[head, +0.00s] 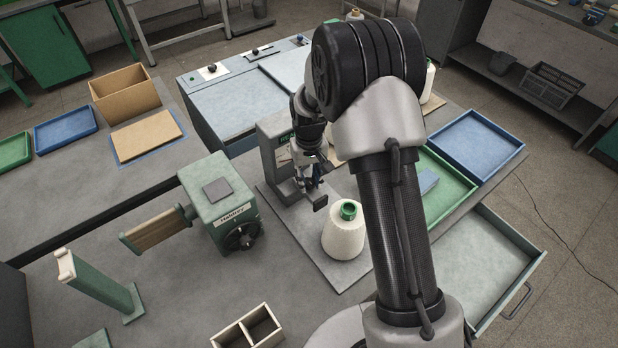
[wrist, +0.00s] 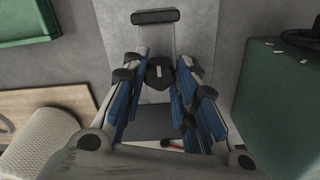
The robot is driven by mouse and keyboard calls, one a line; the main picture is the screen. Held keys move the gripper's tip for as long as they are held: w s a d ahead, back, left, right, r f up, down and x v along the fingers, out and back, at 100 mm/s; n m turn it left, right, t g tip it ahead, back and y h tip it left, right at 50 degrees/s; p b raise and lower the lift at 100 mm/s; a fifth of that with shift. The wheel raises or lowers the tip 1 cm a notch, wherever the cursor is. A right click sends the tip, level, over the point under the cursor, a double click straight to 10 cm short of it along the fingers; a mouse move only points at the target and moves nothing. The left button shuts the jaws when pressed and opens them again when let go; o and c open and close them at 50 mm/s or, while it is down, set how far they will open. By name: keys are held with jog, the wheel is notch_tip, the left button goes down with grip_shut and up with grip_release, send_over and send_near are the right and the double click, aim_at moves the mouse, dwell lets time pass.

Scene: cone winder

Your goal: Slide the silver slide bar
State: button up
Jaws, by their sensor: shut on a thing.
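The silver slide bar (wrist: 157,42) shows in the wrist view as a pale grey strip with a dark crosspiece at its far end and a dark knob (wrist: 158,72) on it. My gripper (wrist: 158,84), with blue finger pads, is shut around the knob. In the head view my gripper (head: 314,181) is at the front of a grey upright machine (head: 272,148), just above its base plate. My wrist and fingers hide most of the bar there. A dark block (head: 320,203) shows just below the fingers.
A white yarn cone (head: 343,238) with a green top stands close in front of my gripper. A green winder box (head: 220,205) with a black knob stands to the left. An open two-compartment box (head: 248,328) lies nearer. Green and blue trays (head: 515,148) are at right.

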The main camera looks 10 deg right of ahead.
grip_shut()
jog(key=shift+w+a, duration=0.3)
jog(key=shift+w, duration=0.5)
jog(key=o, duration=0.6)
grip_release()
jog(key=shift+w, duration=0.1)
jog(key=shift+o, duration=0.2)
notch_tip(320, 180, up, 12)
